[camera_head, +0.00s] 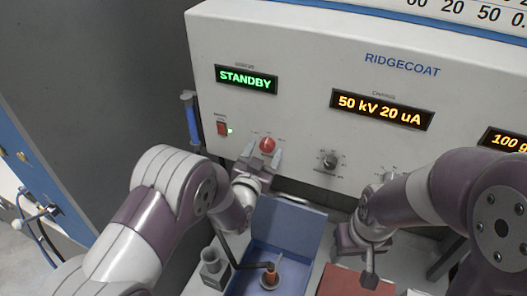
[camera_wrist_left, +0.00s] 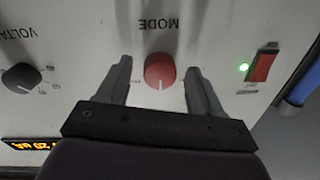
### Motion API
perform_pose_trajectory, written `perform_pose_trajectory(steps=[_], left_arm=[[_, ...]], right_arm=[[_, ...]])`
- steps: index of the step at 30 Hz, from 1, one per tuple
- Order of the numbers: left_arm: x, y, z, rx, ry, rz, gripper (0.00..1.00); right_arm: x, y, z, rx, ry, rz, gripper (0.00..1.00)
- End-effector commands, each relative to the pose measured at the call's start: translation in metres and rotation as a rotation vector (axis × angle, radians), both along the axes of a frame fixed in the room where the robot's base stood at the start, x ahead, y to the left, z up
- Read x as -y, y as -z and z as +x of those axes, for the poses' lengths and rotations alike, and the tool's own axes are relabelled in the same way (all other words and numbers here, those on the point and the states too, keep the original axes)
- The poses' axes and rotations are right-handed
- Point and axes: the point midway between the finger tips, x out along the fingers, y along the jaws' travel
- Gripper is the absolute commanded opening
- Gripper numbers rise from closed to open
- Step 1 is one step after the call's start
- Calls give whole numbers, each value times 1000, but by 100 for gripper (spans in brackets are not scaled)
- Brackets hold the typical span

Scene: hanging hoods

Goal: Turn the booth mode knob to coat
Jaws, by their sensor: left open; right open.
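The booth mode knob (camera_head: 267,145) is a round red knob low on the white control panel, below the green STANDBY display (camera_head: 246,79). In the left wrist view the red knob (camera_wrist_left: 159,70) sits under the word MODE, which appears upside down, with a pale pointer line on its face. My left gripper (camera_head: 260,159) is at the knob, open, with one finger on each side (camera_wrist_left: 158,82). Gaps show between the fingers and the knob. My right gripper (camera_head: 370,262) is open and empty, low in front of the panel at the right.
A dark voltage knob (camera_head: 328,159) is to the right of the mode knob. A red rocker switch (camera_head: 222,128) with a green light is to its left. A blue tray (camera_head: 290,222) and a grey cup-like fitting (camera_head: 212,265) stand below the panel.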

Motion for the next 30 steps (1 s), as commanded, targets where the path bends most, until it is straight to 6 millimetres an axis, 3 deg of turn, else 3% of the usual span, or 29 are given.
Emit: perform_pose_trajectory(steps=[1,6,17,30], left_arm=[[0,0,0,0,0,0,63],[0,0,0,0,1,0,10],[0,3,0,17,0,40,10],[-2,7,0,145,-1,347,10]], right_arm=[[0,0,0,0,0,0,60],[0,0,0,0,0,0,60],[0,8,0,0,0,0,60],[0,55,0,0,0,0,60]])
